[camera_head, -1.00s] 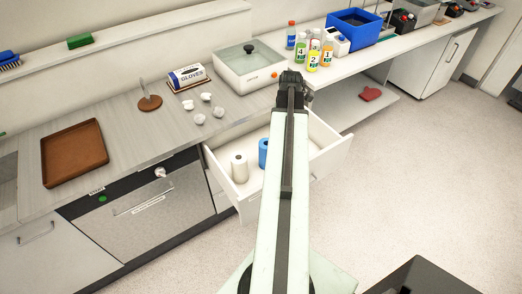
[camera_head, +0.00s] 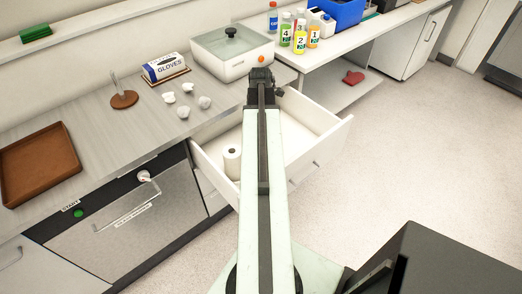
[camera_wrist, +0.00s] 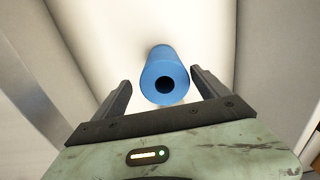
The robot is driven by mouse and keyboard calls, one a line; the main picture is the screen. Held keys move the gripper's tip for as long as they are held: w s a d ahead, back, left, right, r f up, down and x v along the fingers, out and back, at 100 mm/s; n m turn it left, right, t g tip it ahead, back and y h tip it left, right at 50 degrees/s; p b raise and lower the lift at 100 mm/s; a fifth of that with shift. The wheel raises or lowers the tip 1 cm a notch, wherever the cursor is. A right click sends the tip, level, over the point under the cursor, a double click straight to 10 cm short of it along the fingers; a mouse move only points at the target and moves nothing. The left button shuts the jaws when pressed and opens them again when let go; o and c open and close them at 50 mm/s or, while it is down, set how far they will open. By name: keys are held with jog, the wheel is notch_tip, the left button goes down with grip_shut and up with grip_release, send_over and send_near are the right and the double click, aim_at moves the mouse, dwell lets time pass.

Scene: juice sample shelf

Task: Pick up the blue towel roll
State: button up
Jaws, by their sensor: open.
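The blue towel roll (camera_wrist: 164,72) stands upright in the open white drawer, seen from above in the wrist view with its dark core hole facing me. My gripper (camera_wrist: 161,88) is open, with one finger to the left of the roll and one to the right. The roll lies in line with the gap between the fingers; I cannot tell how far below the tips it is. In the head view my arm hides the blue roll, and my gripper (camera_head: 262,80) is seen only from behind at the drawer.
A white roll (camera_head: 232,162) stands in the drawer (camera_head: 318,150) left of my arm. The counter above holds a glove box (camera_head: 166,68), a white lidded container (camera_head: 232,52), crumpled white pieces and a brown tray (camera_head: 38,163). Bottles stand farther right.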

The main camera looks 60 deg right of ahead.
jog(key=shift+s+a+f+b, duration=0.15)
jog(key=shift+f+b, duration=1.85)
jog(key=shift+f, duration=0.05)
jog(key=shift+s+a+f+b, duration=0.1)
jog(key=shift+f+b, duration=1.9)
jog(key=shift+f, duration=0.05)
jog(key=shift+r, duration=0.2)
jog(key=c, duration=1.7)
